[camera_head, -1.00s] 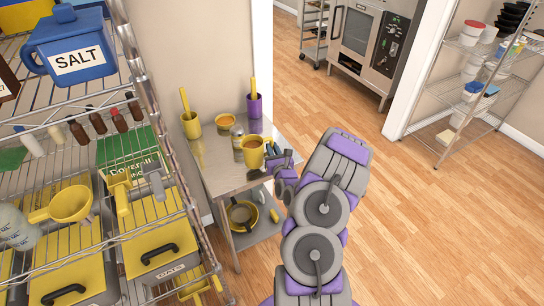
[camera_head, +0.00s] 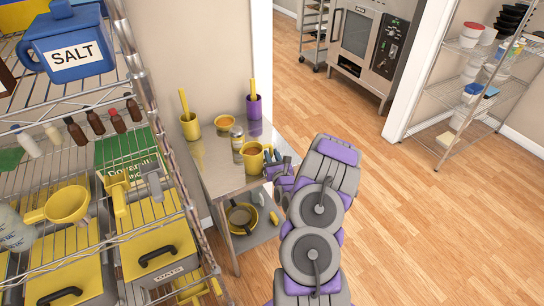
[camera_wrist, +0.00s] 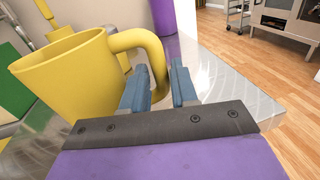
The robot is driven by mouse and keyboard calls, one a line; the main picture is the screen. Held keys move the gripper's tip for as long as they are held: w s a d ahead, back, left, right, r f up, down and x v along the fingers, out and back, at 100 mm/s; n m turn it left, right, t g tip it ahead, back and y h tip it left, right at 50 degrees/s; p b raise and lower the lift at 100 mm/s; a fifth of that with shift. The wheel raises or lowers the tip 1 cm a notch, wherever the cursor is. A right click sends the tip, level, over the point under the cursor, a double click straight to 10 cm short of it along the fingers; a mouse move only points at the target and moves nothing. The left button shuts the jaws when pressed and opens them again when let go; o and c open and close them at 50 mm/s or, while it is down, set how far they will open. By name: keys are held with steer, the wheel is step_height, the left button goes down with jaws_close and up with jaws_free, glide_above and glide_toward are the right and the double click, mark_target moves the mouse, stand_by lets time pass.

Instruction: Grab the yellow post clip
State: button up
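No thing is clearly recognisable as a yellow post clip. A small yellow piece (camera_head: 273,217) lies on the lower shelf of the steel table, too small to make out. My gripper (camera_head: 274,164) is at the mug's right side. In the wrist view the mug (camera_wrist: 72,75) is close at left. Its curved handle reaches between the blue fingertips of my gripper (camera_wrist: 160,88). The fingers are apart, one on each side of the handle; whether they press on it is unclear.
A wire rack (camera_head: 165,125) stands close at left. The wooden floor (camera_head: 420,220) at right is clear.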

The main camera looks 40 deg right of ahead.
steer(key=shift+o, duration=1.1)
steer(key=shift+r, duration=0.1)
steer(key=p+v, duration=0.3)
steer(key=v, duration=0.9)
